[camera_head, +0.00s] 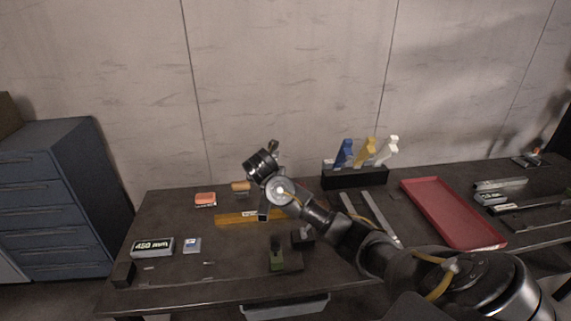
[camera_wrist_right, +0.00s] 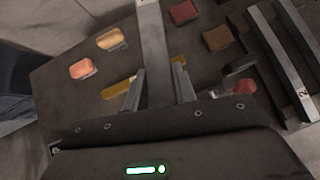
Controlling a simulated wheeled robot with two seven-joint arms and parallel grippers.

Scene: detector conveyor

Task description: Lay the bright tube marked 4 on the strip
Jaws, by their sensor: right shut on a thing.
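The strip (camera_head: 232,220) is a flat yellow-orange band on the table left of the middle in the head view, partly behind my right gripper. Its yellow shows in the right wrist view (camera_wrist_right: 117,89) on both sides of the fingers. My right gripper (camera_head: 264,214) is over the strip's right part. In the right wrist view its fingers (camera_wrist_right: 158,88) are shut on a light grey tube (camera_wrist_right: 153,40), which runs up out of the frame. I cannot read a number on this tube. Two grey tubes (camera_head: 383,219) lie to the right; one shows a 2 in the right wrist view (camera_wrist_right: 302,90). My left gripper is not in view.
An orange block (camera_head: 205,199) and a tan block (camera_head: 240,186) lie behind the strip. A box marked 450 (camera_head: 152,247) and a small blue-white box (camera_head: 192,245) stand front left. A green-black object (camera_head: 277,257) is in front. A red tray (camera_head: 452,213) lies right.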

